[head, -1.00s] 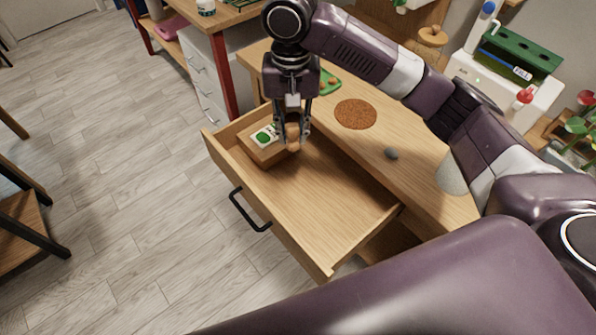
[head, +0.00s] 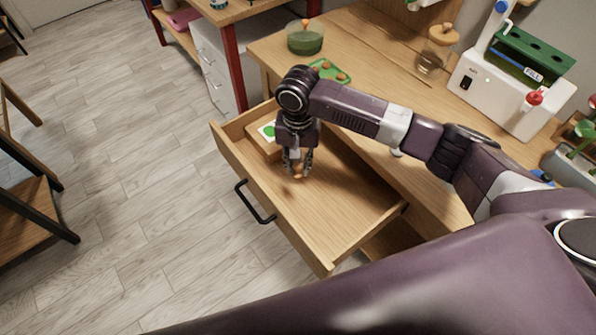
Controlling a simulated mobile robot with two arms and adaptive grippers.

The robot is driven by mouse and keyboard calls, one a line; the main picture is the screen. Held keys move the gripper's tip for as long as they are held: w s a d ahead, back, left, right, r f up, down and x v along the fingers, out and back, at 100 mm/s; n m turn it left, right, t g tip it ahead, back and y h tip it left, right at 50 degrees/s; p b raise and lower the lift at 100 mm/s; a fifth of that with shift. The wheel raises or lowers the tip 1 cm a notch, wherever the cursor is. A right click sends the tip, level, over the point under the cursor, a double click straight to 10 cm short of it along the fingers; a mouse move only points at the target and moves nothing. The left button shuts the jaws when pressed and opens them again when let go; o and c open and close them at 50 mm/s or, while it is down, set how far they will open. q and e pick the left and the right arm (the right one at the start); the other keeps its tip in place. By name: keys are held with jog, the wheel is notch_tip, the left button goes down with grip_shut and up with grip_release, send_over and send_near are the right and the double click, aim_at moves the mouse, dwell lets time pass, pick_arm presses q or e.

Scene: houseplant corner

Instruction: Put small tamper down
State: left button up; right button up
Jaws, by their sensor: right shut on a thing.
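My right gripper (head: 297,165) is shut on the small tamper (head: 298,173), a small wooden piece of which only the lower end shows between the fingertips. The gripper points down inside the open wooden drawer (head: 345,203), toward its back left part. The tamper is over or close to the drawer floor; I cannot tell whether it touches. My left gripper is not in view.
A small wooden box with a green-dotted white packet (head: 268,131) is in the drawer's left corner, close to the gripper. The drawer's right half is bare.

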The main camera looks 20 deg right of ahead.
aim_at(298, 172)
notch_tip(298, 172, down, 4)
jog(key=shift+r, duration=0.25)
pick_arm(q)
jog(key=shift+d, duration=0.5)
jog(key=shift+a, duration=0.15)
pick_arm(e)
jog(key=shift+s, duration=0.1)
jog(key=o, duration=1.1)
jog(key=shift+f, duration=0.15)
jog(key=shift+c, duration=0.2)
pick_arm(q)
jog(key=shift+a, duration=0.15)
pick_arm(e)
notch_tip(298, 172, up, 12)
jog(key=shift+r, duration=0.2)
